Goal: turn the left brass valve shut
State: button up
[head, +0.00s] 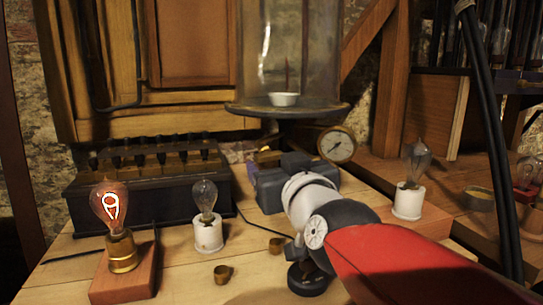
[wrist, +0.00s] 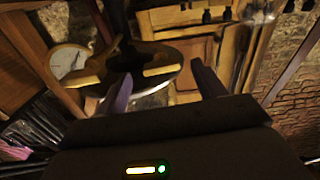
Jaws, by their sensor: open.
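In the wrist view two brass valve levers show below a dark round plate. The one on the right of that turned picture (wrist: 162,70) appears to be the left valve; the other brass lever (wrist: 88,80) is nearer the gauge. My gripper (wrist: 160,88) is open, its two purple-grey fingers apart, with the right-hand lever seen between the tips. I cannot tell whether they touch it. In the head view a bit of brass (head: 266,157) shows behind my gripper body (head: 290,182), which hides the fingers and most of the valves.
A glass bell jar (head: 300,60) stands on the round plate (head: 240,108). A pressure gauge (head: 337,145) is close to my gripper's right. A dark battery box (head: 150,185), a lit bulb (head: 112,207) and unlit bulbs (head: 206,200) (head: 412,170) stand around.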

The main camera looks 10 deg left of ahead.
aim_at(267, 151)
jog(key=x, duration=0.6)
jog(key=shift+w+a+p, duration=0.1)
jog(key=shift+a+p, duration=0.1)
jog(key=shift+p, duration=0.1)
